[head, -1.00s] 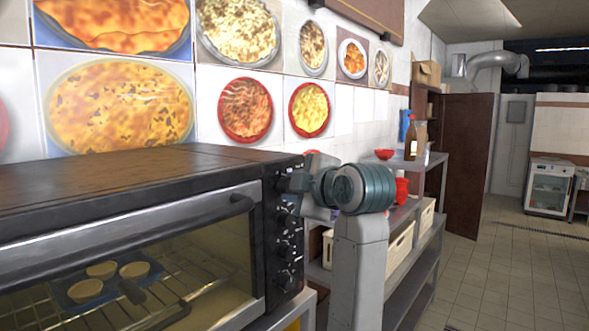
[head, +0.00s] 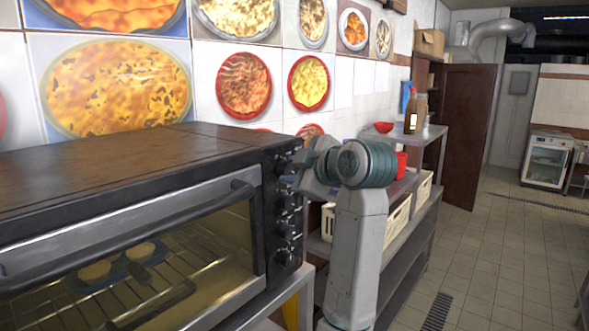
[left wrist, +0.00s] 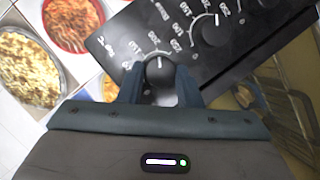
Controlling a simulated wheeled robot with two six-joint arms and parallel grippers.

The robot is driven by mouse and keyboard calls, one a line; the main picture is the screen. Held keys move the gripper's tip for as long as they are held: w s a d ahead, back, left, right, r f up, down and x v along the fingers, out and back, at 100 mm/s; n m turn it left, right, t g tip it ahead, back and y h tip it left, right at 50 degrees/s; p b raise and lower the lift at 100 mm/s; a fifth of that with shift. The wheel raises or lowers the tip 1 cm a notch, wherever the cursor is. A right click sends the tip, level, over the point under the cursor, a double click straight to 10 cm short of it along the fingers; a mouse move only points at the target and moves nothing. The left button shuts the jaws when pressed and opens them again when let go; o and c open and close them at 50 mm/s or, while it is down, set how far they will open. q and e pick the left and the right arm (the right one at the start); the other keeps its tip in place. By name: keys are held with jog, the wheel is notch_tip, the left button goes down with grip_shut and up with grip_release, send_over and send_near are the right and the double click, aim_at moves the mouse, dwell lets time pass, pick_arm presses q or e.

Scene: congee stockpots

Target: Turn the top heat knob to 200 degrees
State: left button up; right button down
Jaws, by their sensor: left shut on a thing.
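The black toaster oven (head: 130,170) stands at the left in the head view, with a column of knobs on its right-hand panel. My left gripper (head: 290,180) is at the upper part of this panel. In the left wrist view the top heat knob (left wrist: 159,70) sits between the two fingers of my left gripper (left wrist: 160,80), which is shut on it. In the head view the gripper partly covers the top knob. My right gripper is not in view.
A second knob (left wrist: 209,31) with its own number ring is close beside the held one. Small tarts (head: 95,270) lie on a tray behind the oven's glass door. A metal shelf (head: 425,150) with bottles and crates stands right of the oven. The tiled floor at right is clear.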

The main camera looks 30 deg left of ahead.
pick_arm(q)
jog(key=o, duration=1)
jog(key=b+v, duration=1)
jog(key=b, duration=0.4)
jog(key=shift+s+d+r+b, duration=0.1)
jog(key=shift+s+d+b, duration=0.05)
jog(key=shift+d+b, duration=0.15)
